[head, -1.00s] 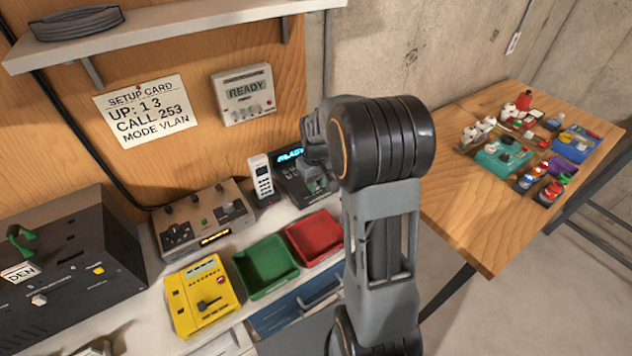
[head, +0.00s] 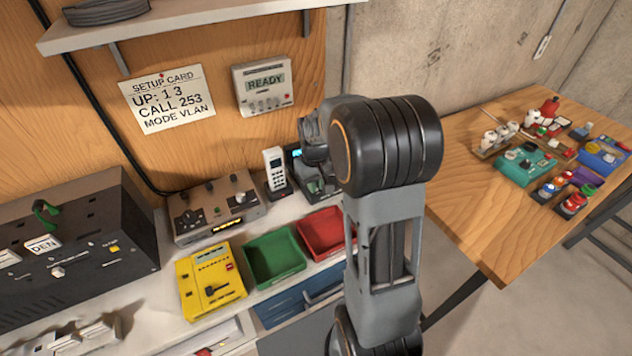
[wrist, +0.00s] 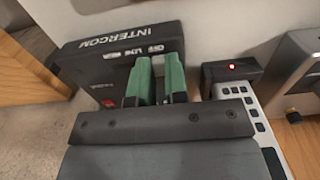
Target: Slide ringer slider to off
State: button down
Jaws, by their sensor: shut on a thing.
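The dark intercom (wrist: 105,65) lies under my gripper in the wrist view, with INTERCOM lettering and small labels along its top. It also shows in the head view (head: 298,171), mostly hidden behind my arm. My gripper (wrist: 158,73) has its two green fingers close together, down at the intercom's face beside the labels. The fingers are shut on a small part there, which I take to be the ringer slider; they hide it, so its position cannot be read.
A white handset (head: 275,168) stands close left of the intercom. A green tray (head: 274,258), a red tray (head: 322,232) and a yellow device (head: 210,282) are on the bench. A wooden table (head: 490,235) with several small items is at right.

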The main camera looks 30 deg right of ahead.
jog(key=shift+a, duration=0.15)
jog(key=c, duration=1.3)
grip_release()
jog(key=shift+a, duration=0.15)
jog(key=shift+o, duration=0.9)
notch_tip(320, 180, up, 14)
jog(key=shift+b, duration=0.45)
jog(key=shift+f, duration=0.1)
